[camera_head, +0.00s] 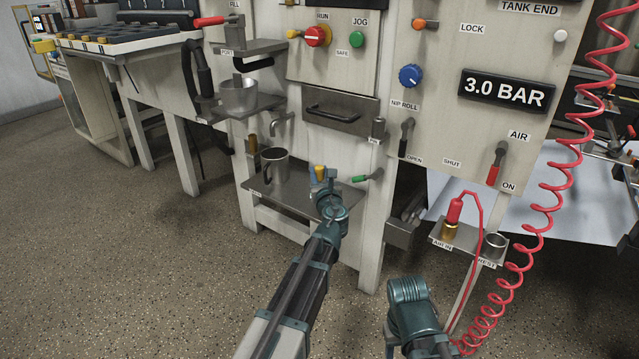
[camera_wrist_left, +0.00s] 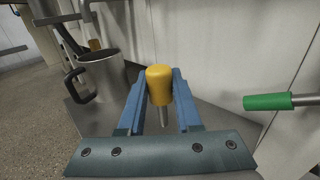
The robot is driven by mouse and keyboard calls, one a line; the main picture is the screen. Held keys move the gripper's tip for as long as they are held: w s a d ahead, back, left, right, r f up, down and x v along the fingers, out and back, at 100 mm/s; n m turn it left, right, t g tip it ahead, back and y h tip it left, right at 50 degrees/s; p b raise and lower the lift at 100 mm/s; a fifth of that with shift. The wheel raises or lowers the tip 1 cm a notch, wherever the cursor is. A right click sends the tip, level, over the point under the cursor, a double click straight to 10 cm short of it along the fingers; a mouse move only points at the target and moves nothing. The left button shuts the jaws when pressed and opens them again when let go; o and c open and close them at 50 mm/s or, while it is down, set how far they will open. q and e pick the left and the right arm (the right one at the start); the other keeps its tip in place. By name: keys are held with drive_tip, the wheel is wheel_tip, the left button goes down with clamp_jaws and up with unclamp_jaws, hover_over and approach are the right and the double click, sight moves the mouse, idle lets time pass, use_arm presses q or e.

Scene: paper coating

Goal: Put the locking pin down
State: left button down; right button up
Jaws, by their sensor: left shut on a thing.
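The locking pin has a yellow knob (camera_wrist_left: 159,88) and a short metal shank. The pin is upright, shank downward, over a grey metal shelf (camera_wrist_left: 95,125). I cannot tell whether the shank tip touches the shelf. In the head view the yellow knob (camera_head: 319,171) shows small beside my left gripper (camera_head: 320,180), at the right part of the shelf (camera_head: 262,188). A teal part of my right arm is at the bottom; its fingers do not show.
A metal mug (camera_head: 275,166) stands on the shelf, left of the pin. A green-handled lever (camera_head: 360,179) juts out at the right. The machine's pale panel rises behind. A red coiled hose (camera_head: 545,200) hangs at the right.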

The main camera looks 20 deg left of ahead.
use_arm(q)
drive_tip(key=shift+f+b, duration=0.55)
drive_tip(key=shift+f, duration=0.45)
drive_tip(key=c, duration=0.6)
unclamp_jaws()
use_arm(e)
drive_tip(key=shift+f, duration=0.95)
use_arm(q)
drive_tip(key=shift+r, duration=0.15)
drive_tip(key=shift+r+p, duration=0.2)
drive_tip(key=shift+p, duration=0.15)
drive_tip(key=v, duration=1.2)
drive_tip(key=shift+f, duration=0.1)
use_arm(e)
drive_tip(key=shift+r, duration=0.15)
